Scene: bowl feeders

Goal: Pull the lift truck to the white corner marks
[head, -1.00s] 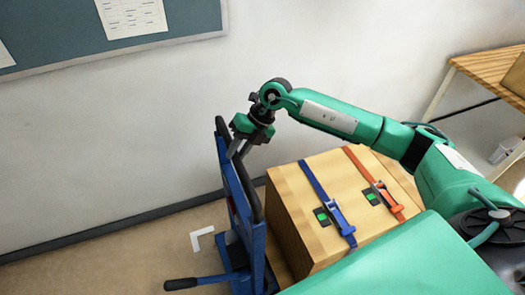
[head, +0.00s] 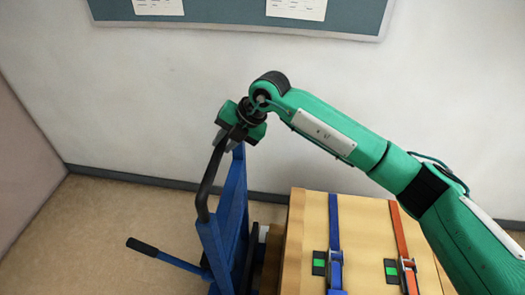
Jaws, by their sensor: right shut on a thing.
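The blue lift truck (head: 225,225) stands on the floor left of the wooden crate, with a black push handle (head: 206,183) at its top. A lever with a black grip (head: 142,246) sticks out to its left. My right gripper (head: 236,131) is shut on the top of the black push handle; its fingers are partly hidden. My left gripper is out of view. I cannot make out the white corner marks. A small pale patch shows between truck and crate, too hidden to identify.
The wooden crate (head: 304,240) with a blue strap (head: 334,225) and an orange strap (head: 400,235) is right of the truck. The wall (head: 130,110) with a notice board (head: 230,22) runs behind. Bare floor (head: 90,230) lies open on the left, up to a side wall (head: 20,160).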

